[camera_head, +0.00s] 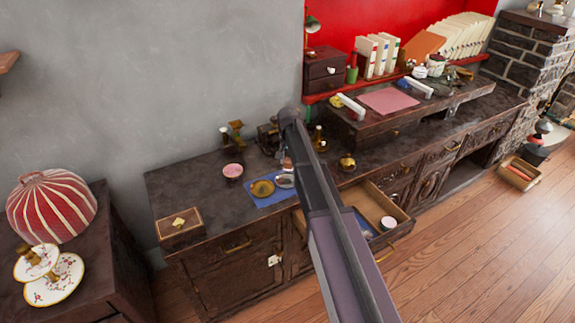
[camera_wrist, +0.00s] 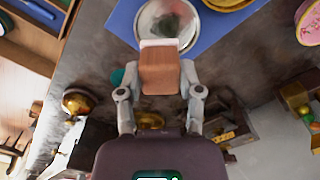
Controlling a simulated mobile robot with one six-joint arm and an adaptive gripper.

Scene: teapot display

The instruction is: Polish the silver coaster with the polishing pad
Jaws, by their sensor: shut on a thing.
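My gripper (camera_wrist: 160,85) is shut on the polishing pad (camera_wrist: 160,72), a brown wooden block with a white face at its far end. The silver coaster (camera_wrist: 169,24) is round and shiny with a dark, greenish patch near its middle, and lies on a blue mat (camera_wrist: 122,18). The pad's white edge overlaps the coaster's near rim in the wrist view; I cannot tell whether they touch. In the head view the coaster (camera_head: 285,181) shows beside my arm, which hides most of my gripper there.
A brass dish (camera_head: 262,188) sits on the mat left of the coaster. A pink-topped bowl (camera_head: 233,171), a wooden box (camera_head: 179,225) and a brass pot (camera_head: 347,162) stand on the dark cabinet. An open drawer (camera_head: 400,216) juts out at the front.

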